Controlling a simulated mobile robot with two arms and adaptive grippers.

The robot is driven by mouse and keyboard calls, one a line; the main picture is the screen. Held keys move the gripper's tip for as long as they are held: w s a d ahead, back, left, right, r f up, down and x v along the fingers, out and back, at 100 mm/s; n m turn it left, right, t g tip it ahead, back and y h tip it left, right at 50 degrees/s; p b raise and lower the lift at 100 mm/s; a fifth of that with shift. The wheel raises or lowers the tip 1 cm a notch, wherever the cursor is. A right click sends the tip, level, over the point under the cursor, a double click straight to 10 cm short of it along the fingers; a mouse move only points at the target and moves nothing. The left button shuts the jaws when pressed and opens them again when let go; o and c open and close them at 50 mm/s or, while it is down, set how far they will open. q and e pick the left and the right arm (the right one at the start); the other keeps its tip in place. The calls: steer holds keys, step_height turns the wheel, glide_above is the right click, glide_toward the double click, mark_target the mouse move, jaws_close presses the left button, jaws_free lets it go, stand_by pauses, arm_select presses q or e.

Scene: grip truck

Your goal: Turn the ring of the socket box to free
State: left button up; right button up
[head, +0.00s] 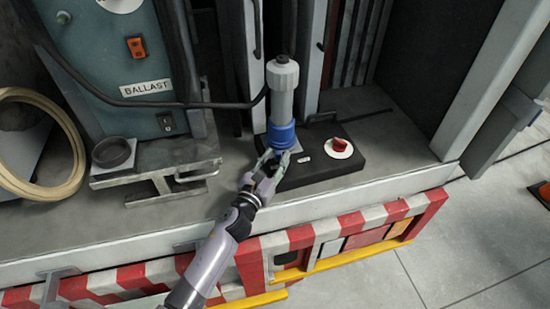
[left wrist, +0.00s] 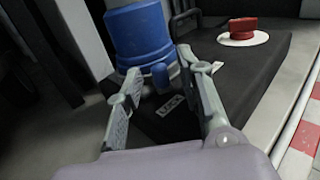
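The black socket box (head: 322,170) lies on the grey deck. On its left part stands a grey plug (head: 283,88) with a blue ring (head: 282,136) at its foot. In the left wrist view, the ring (left wrist: 138,36) has a small blue lug (left wrist: 160,76) on its near side. My left gripper (head: 271,160) is in front of the ring, fingers apart. In the left wrist view, the gripper (left wrist: 158,70) has the lug between its fingertips, with gaps visible. A LOCK label (left wrist: 171,104) lies below. My right gripper is not in view.
A red knob on a white disc (head: 340,147) sits on the box's right part. A black cable (head: 180,104) runs left from the plug to the blue-grey BALLAST cabinet (head: 125,60). A striped red-white edge (head: 350,222) runs along the front. Grey uprights stand behind.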

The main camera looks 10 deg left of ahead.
arm_select(q)
jaws_close()
stand_by(0.5)
stand_by(0.4)
